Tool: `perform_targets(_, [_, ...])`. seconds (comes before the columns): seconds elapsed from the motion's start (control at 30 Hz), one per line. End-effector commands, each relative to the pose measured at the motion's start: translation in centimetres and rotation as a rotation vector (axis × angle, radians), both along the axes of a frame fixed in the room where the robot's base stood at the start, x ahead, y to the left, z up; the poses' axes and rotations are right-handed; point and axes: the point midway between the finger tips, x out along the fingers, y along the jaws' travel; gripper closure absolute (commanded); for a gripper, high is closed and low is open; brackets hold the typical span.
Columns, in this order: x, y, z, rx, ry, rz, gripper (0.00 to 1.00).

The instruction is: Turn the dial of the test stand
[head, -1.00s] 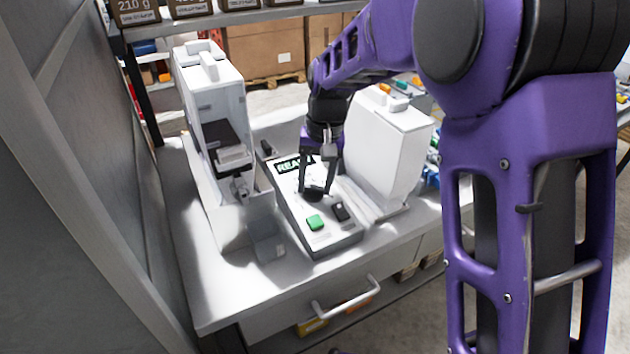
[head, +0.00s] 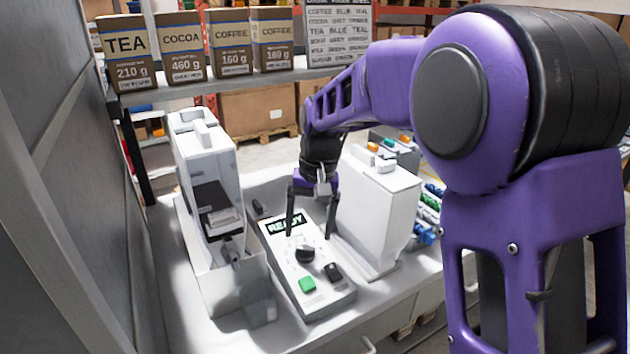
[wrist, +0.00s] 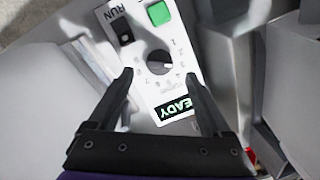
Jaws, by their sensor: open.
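The test stand (head: 318,301) is a pale, sloped panel on the bench with a lit READY display (head: 285,223). Its dial (head: 305,254) is a round black knob, also in the wrist view (wrist: 160,63), ringed by small numbers. A light mark on the knob points roughly toward the right in the wrist view; the exact number is too small to tell. My gripper (head: 311,234) is open and empty above the panel, apart from the dial. In the wrist view, its fingertips (wrist: 158,73) lie to either side of the knob.
A green button (head: 307,285) and a black RUN switch (head: 332,271) sit below the dial. White dispensers stand close on the left (head: 205,160) and right (head: 375,210). A shelf with labelled boxes (head: 180,48) is behind.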

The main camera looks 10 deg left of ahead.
Motion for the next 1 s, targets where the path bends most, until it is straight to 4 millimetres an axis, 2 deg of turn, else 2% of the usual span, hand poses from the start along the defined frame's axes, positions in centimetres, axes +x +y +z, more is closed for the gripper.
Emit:
perform_targets(0.03, [0.1, -0.1, 1.6, 0.002, -0.005, -0.001, 0.18])
perform_targets(0.3, [0.2, -1.0, 8.1, 0.002, -0.004, -0.001, 0.18])
perform_targets(0.5, [0.2, -1.4, 11.4, 0.001, -0.002, -0.001, 0.18])
perform_targets(0.7, [0.2, -1.6, 12.8, 0.0, 0.0, -0.001, 0.18])
perform_targets(1.0, [0.2, -1.6, 12.8, 0.0, 0.0, 0.0, 0.18])
